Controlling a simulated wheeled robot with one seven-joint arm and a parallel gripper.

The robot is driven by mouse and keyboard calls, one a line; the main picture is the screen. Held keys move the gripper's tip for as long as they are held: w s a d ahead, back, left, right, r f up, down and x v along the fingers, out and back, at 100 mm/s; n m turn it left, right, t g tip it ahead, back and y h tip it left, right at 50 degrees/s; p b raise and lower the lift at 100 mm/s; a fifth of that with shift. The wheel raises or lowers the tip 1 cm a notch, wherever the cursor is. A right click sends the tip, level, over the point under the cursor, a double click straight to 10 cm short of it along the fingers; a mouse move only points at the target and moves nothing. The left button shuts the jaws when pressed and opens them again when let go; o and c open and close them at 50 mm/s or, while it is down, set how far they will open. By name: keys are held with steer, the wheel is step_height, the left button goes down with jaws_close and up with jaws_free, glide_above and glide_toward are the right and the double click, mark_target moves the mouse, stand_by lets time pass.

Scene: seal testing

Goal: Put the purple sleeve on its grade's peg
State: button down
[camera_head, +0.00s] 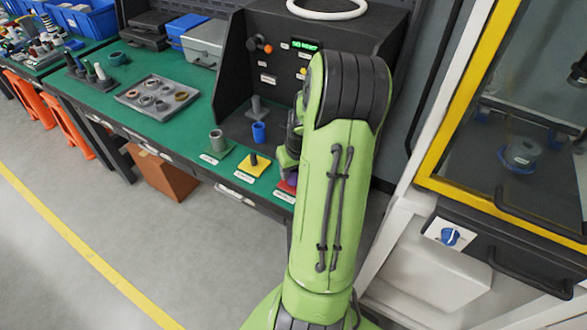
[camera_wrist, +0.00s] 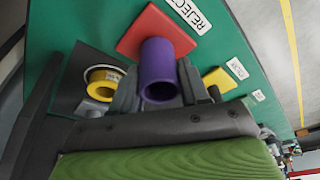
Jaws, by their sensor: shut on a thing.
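The purple sleeve (camera_wrist: 158,72) is between the fingers of my gripper (camera_wrist: 160,88) in the wrist view, with its open end facing the camera. My gripper is shut on it. The sleeve is over the red plate (camera_wrist: 138,37), whose label (camera_wrist: 188,14) reads REJECT. No peg shows on that plate, and I cannot tell whether the sleeve is around one or touching the plate. A yellow plate (camera_head: 252,168) with a bare dark peg stands to its left in the head view. Left of that is a green plate (camera_head: 216,154) with a grey sleeve (camera_head: 216,140) standing on it. My arm mostly hides the red plate there.
A blue sleeve (camera_head: 259,132) stands behind the plates, by the dark test rig (camera_head: 262,75). A grey tray (camera_head: 130,97) of rings lies on the bench to the left. A yellow-framed cabinet (camera_head: 470,90) stands to the right. A yellow ring-shaped thing (camera_wrist: 103,75) is near my gripper.

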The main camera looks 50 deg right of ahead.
steer(key=shift+f+b, duration=0.35)
stand_by(0.4)
steer(key=shift+c, duration=2.4)
jaws_free()
step_height(320, 180, up, 9)
steer(key=p, duration=0.7)
steer(key=shift+r, duration=0.15)
